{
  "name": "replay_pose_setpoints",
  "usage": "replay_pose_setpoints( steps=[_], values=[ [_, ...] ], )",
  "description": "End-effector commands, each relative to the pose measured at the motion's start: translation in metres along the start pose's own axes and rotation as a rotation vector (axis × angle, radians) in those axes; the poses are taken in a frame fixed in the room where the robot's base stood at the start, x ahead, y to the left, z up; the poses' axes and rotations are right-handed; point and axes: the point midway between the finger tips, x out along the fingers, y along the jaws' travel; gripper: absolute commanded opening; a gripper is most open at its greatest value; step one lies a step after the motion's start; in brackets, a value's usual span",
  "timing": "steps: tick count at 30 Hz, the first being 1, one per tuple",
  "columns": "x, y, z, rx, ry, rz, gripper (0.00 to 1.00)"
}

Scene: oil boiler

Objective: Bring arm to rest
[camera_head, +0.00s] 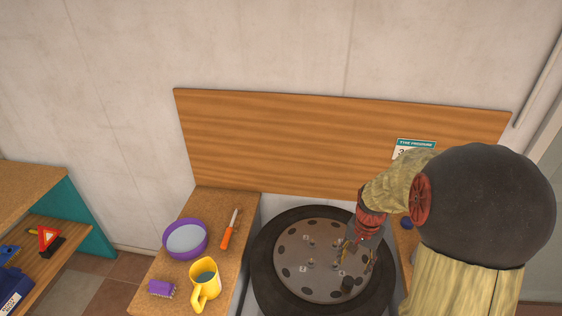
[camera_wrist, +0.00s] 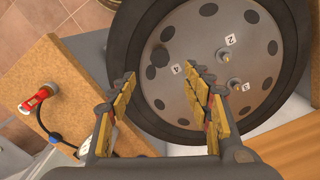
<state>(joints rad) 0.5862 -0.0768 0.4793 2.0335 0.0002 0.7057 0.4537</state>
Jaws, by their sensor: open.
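My gripper (camera_wrist: 160,92) is open and empty in the wrist view, its two yellow-padded fingers spread apart above the wheel. In the head view my gripper (camera_head: 358,254) hangs over the right part of the wheel, with my arm coming in from the right. The wheel has a black tyre (camera_head: 268,285) and a grey metal disc (camera_head: 310,283) with dark holes, studs and small numbered tags. A dark round knob (camera_wrist: 160,57) stands on the disc in the wrist view. I cannot tell the exact height of the gripper above the disc.
Left of the wheel, a wooden counter (camera_head: 208,209) holds a purple bowl (camera_head: 185,239), an orange-handled screwdriver (camera_head: 229,231), a yellow jug (camera_head: 206,289) and a purple brush (camera_head: 161,288). A red-ended gauge (camera_wrist: 38,97) lies on a wooden top. A wooden board (camera_head: 300,145) stands behind.

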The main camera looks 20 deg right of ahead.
Motion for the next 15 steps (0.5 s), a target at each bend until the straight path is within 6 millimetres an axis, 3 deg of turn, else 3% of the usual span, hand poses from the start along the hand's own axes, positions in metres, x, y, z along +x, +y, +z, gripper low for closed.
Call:
replay_pose_setpoints(
  steps=[7,10,15],
  values=[
    [0.001,0.002,0.004,-0.061,-0.014,0.006,0.50],
    [0.003,0.013,0.027,-0.148,-0.062,0.025,0.50],
    [-0.037,0.010,0.059,-0.323,-0.033,0.012,0.50]
  ],
)
